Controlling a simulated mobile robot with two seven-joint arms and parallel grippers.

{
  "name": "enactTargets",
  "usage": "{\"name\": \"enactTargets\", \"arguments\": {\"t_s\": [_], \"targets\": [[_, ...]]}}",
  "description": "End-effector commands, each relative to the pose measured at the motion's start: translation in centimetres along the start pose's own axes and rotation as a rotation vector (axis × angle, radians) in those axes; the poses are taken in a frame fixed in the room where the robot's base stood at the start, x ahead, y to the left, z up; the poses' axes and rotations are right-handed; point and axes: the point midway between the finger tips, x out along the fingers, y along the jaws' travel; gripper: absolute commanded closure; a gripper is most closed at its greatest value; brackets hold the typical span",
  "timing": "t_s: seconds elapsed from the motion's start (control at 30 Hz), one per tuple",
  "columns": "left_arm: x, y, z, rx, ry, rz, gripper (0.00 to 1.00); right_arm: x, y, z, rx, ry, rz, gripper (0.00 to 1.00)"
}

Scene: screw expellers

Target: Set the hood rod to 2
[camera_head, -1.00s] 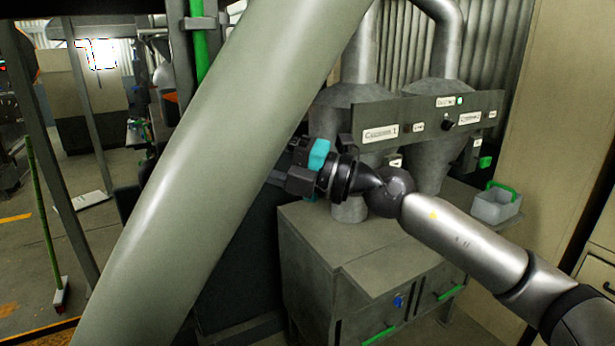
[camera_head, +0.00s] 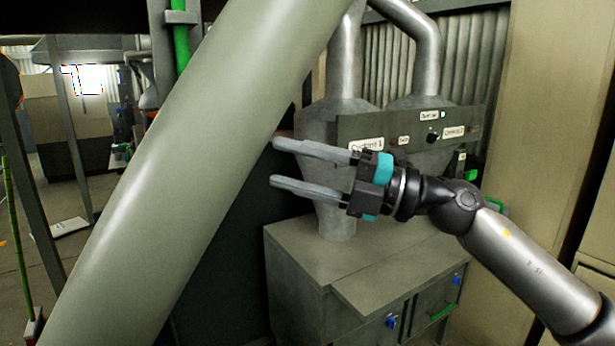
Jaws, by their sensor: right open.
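I cannot make out a hood rod marked with numbers in this view. My right gripper (camera_head: 275,163) is open and empty, with its two long grey fingers pointing left. It is in front of the left metal cyclone and its fingertips are close to the edge of the big slanted pipe in the picture; I cannot tell whether they touch. My left gripper is not in view.
A thick grey-green pipe (camera_head: 170,190) slants across the left half and hides much behind it. A labelled control panel (camera_head: 465,124) with a black knob (camera_head: 432,136) is on the cyclones (camera_head: 335,117). A grey cabinet (camera_head: 330,285) stands below.

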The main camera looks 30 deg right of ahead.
Motion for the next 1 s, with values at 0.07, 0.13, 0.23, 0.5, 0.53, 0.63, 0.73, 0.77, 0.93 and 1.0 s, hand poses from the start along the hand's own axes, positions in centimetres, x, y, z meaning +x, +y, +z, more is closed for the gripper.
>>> {"name": "enactTargets", "arguments": {"t_s": [0.07,0.13,0.23,0.5,0.53,0.63,0.73,0.77,0.93,1.0], "targets": [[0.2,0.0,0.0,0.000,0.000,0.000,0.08,-0.7,-0.1,0.0,0.003,-0.001,0.001,0.43],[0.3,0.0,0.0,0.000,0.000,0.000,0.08,-1.2,-0.1,0.0,0.002,0.000,0.001,0.43],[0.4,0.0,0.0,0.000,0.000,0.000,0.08,-1.6,-0.1,0.0,0.002,-0.001,0.000,0.43],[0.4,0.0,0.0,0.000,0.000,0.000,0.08,-1.9,0.0,0.0,0.000,0.000,0.000,0.43],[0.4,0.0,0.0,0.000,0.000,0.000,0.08,-1.9,0.0,0.0,0.000,0.000,0.000,0.43],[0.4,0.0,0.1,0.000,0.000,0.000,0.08,-1.9,0.0,0.0,0.000,0.000,0.000,0.43],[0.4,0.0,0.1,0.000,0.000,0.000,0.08,-1.9,0.0,0.0,0.000,0.000,0.000,0.43],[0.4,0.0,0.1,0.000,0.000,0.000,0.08,-1.9,0.0,0.0,0.000,0.000,0.000,0.43],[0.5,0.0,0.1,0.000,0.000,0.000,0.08,-2.1,-0.4,0.5,0.017,-0.014,0.005,0.43],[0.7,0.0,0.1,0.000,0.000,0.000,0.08,-2.5,-1.6,1.8,0.065,-0.052,0.020,0.43]]}}
